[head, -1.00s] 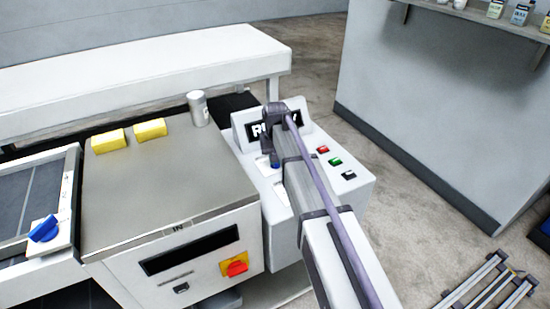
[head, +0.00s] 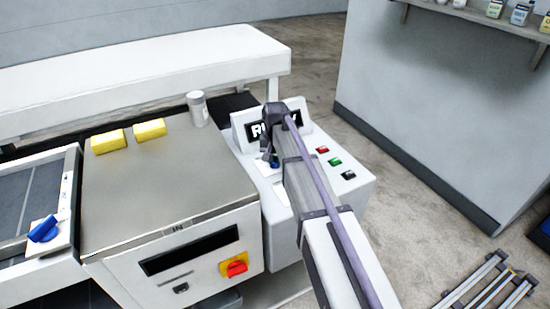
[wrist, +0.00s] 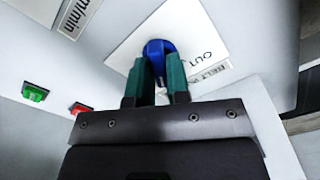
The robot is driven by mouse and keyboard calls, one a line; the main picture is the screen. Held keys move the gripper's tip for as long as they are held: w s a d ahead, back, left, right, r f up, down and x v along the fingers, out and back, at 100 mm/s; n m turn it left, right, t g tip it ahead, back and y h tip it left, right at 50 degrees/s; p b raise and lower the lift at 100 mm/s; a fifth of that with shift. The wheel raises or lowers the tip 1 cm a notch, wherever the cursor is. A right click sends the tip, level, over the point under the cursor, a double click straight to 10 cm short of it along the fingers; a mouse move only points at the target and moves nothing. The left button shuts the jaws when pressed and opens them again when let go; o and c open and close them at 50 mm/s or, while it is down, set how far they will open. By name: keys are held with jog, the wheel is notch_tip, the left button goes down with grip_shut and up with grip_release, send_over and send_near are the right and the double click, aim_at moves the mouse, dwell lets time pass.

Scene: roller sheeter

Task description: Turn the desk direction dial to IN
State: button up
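The desk direction dial (wrist: 158,50) is a blue knob on a white plate (wrist: 200,35) with "OUT" and part of a "BELT" label. "IN" on that plate is not visible. In the wrist view the green fingers of my gripper (wrist: 157,70) lie on both sides of the knob, with no gap visible between them and the blue. In the head view my gripper (head: 273,160) is over the control desk (head: 310,165), and my arm hides part of the desk and most of the dial.
Red (head: 322,150), green (head: 335,162) and black (head: 348,175) buttons are right of my arm. A display (head: 257,131) stands behind. Another blue dial (head: 43,229) is far left. A red-yellow switch (head: 236,268) is on the front.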

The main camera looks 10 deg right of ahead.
aim_at(275, 159)
jog(key=o, duration=0.4)
notch_tip(275, 159, up, 11)
jog(key=p, duration=1)
jog(key=shift+f+p, duration=0.1)
jog(key=shift+p, duration=0.3)
